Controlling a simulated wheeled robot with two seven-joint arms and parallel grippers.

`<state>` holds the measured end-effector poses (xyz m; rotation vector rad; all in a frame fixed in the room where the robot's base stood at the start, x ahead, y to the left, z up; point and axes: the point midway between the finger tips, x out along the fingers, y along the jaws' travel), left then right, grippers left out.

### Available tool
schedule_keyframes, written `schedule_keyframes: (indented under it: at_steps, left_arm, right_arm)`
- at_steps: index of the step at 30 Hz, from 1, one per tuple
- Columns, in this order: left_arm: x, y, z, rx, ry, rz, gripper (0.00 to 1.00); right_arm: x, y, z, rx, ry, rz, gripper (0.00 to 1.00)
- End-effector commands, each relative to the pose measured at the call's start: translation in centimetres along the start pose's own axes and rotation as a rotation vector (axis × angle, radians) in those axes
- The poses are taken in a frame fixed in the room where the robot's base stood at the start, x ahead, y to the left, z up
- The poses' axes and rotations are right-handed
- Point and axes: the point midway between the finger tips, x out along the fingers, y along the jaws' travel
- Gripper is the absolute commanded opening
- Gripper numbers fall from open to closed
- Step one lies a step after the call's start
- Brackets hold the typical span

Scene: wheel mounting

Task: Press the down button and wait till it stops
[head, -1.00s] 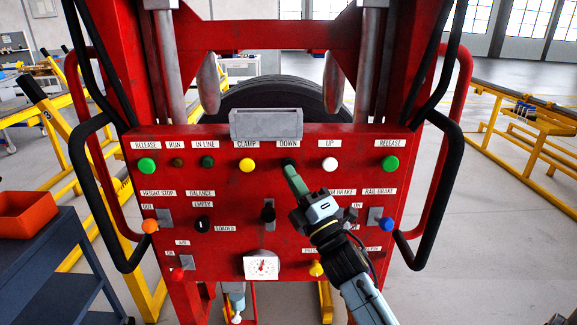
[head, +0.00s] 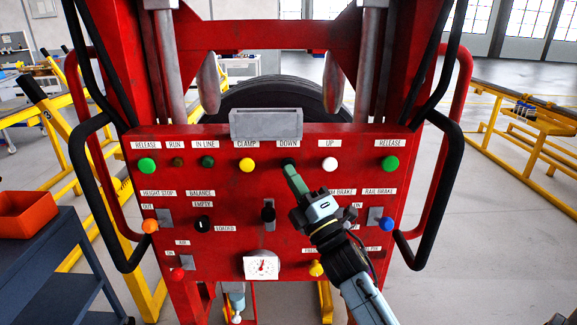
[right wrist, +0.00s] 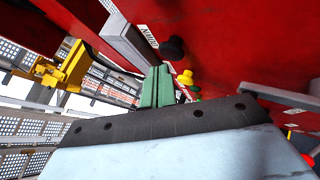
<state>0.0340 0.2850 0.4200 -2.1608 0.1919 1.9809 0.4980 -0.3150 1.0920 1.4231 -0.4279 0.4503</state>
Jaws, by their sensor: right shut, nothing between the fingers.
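The red control panel (head: 255,190) fills the middle of the head view. The black button under the DOWN label (head: 288,144) sits in its upper row, between the yellow CLAMP button (head: 247,165) and the white UP button (head: 330,164). My right gripper (head: 289,168) is shut and empty, with its green fingertips at the lower edge of the black button and partly covering it. In the right wrist view the black button (right wrist: 172,47) shows just beyond the green fingers (right wrist: 157,86). I cannot tell whether they touch it. My left gripper is not in view.
A wheel (head: 270,98) stands behind the panel in the red frame. Black curved handles (head: 85,165) flank the panel. More knobs and a gauge (head: 262,267) sit lower on it. A blue cart (head: 50,262) with an orange bin (head: 25,213) stands at left.

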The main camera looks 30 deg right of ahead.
Motion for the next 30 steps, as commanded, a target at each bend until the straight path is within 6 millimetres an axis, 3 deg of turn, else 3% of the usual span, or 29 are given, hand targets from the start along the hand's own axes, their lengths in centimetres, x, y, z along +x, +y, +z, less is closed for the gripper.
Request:
schedule_keyframes:
  at_steps: [11, 30]
  left_arm:
    - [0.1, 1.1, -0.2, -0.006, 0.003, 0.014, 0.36]
    - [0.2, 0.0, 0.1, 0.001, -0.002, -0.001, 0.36]
  right_arm:
    - [0.5, -0.3, 0.3, 0.000, 0.000, 0.000, 0.00]
    - [0.8, -0.6, 0.6, -0.001, 0.000, 0.000, 0.00]
